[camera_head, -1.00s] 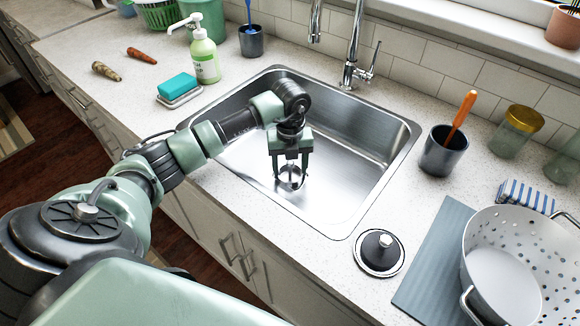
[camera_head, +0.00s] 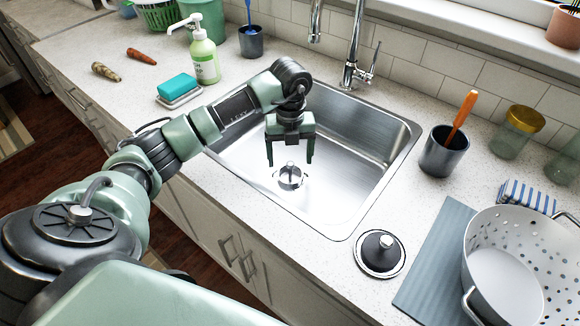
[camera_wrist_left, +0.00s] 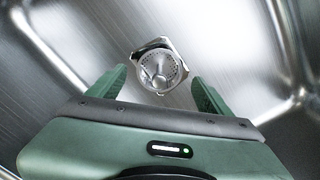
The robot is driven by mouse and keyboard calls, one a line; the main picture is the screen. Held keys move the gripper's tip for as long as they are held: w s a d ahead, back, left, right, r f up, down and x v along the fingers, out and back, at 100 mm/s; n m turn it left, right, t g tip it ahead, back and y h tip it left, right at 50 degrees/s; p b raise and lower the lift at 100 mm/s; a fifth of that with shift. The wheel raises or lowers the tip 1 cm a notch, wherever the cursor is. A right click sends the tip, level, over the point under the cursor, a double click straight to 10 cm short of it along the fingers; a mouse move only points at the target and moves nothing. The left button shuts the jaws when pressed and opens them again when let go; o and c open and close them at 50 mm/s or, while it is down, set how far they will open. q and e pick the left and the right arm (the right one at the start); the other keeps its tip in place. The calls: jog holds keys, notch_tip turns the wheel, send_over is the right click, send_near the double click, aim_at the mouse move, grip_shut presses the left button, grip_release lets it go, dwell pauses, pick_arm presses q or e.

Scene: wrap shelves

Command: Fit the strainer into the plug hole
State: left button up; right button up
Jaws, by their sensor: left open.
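The metal strainer (camera_head: 290,176) is at the plug hole in the floor of the steel sink (camera_head: 340,190), its small knob upward. In the left wrist view the strainer (camera_wrist_left: 158,68) shows as a round perforated basket inside a squarish bright rim, beyond the fingertips. I cannot tell whether it is fully seated. My left gripper (camera_head: 290,162) is open and empty, above the strainer and apart from it; its two green fingers also show in the left wrist view (camera_wrist_left: 160,85). My right gripper is not in view.
A black plug with a knob (camera_head: 380,252) lies on the counter in front of the sink. A faucet (camera_head: 352,60) stands behind. A dark cup (camera_head: 445,150), a colander (camera_head: 505,270) and a grey mat (camera_head: 428,262) are at the right. A sponge (camera_head: 178,87) and soap bottle (camera_head: 205,58) are at the left.

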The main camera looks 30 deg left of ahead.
aim_at(290, 162)
pick_arm(q)
notch_tip(290, 162, up, 7)
jog(key=shift+r, duration=0.1)
dwell(0.6)
